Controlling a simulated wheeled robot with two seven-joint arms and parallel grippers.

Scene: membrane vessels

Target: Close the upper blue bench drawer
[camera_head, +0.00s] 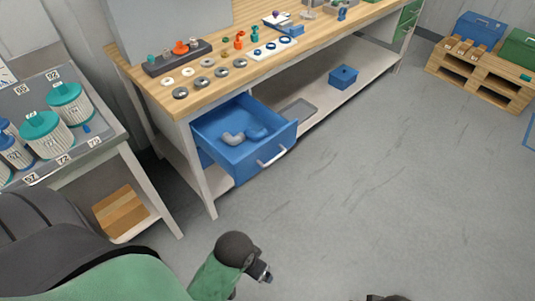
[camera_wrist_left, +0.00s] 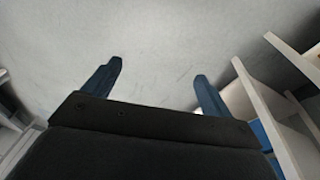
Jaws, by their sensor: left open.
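The blue bench drawer (camera_head: 240,164) stands pulled out from under the left end of the wooden workbench in the head view. Its pale bar handle (camera_head: 271,156) is on the front face. A grey curved fitting (camera_head: 233,138) and a blue one (camera_head: 257,132) lie inside. My left gripper (camera_wrist_left: 158,75) is open and empty in the left wrist view, its two dark blue fingers apart over grey floor. In the head view my left arm reaches in at the bottom, well in front of the drawer and apart from it. My right gripper is not clearly in view.
The workbench (camera_head: 222,88) carries rings, fittings and small tools, with a lower shelf holding a blue box (camera_head: 343,77). A side table (camera_head: 105,139) with teal-capped vessels stands at left. A wooden pallet (camera_head: 483,80) is at far right. The floor before the drawer is clear.

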